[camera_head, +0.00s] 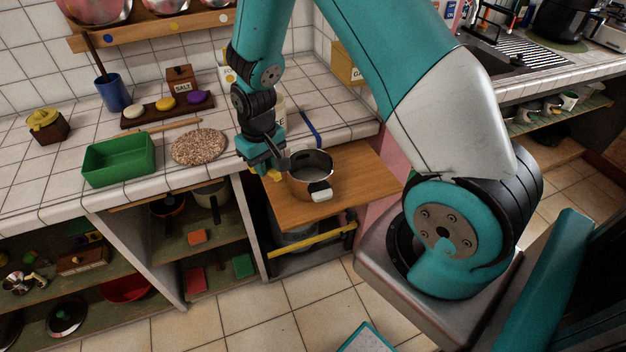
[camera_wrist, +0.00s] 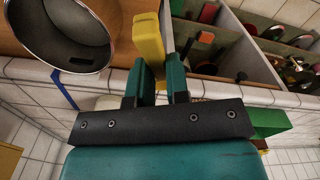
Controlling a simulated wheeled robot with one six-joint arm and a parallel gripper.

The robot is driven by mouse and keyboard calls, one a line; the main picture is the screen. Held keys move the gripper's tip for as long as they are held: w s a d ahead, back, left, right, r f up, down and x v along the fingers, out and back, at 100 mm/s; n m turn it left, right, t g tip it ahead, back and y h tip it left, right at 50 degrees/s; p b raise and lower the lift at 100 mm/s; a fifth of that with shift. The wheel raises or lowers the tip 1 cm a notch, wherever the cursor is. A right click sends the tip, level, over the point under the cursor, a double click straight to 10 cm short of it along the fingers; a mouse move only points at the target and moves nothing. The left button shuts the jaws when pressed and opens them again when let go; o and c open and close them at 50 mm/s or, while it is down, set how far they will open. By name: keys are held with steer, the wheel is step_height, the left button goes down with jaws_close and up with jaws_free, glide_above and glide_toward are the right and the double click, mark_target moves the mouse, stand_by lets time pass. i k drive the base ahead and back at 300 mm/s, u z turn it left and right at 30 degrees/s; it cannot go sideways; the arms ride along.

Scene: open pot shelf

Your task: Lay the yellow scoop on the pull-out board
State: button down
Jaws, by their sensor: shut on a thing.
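The yellow scoop shows as a small yellow piece (camera_head: 274,175) at the jaws in the head view and as a long yellow bar (camera_wrist: 148,40) in the wrist view. My gripper (camera_head: 268,165) is shut on it; the fingers also show in the wrist view (camera_wrist: 159,82). The wooden pull-out board (camera_head: 350,190) sticks out below the counter; part of it shows in the wrist view (camera_wrist: 115,12). My gripper is by the board's left back part, near the counter edge. Most of the scoop is hidden in the head view.
A steel pot (camera_head: 311,178) stands on the board, close to the right of my gripper. The board's right side and front left are bare. A green tray (camera_head: 120,160) and a round speckled mat (camera_head: 200,148) lie on the counter. Open shelves (camera_head: 215,245) lie below.

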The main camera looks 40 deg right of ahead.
mark_target(364, 167)
steer(key=u, duration=1.4)
steer(key=k, duration=0.55)
steer(key=z, duration=1.55)
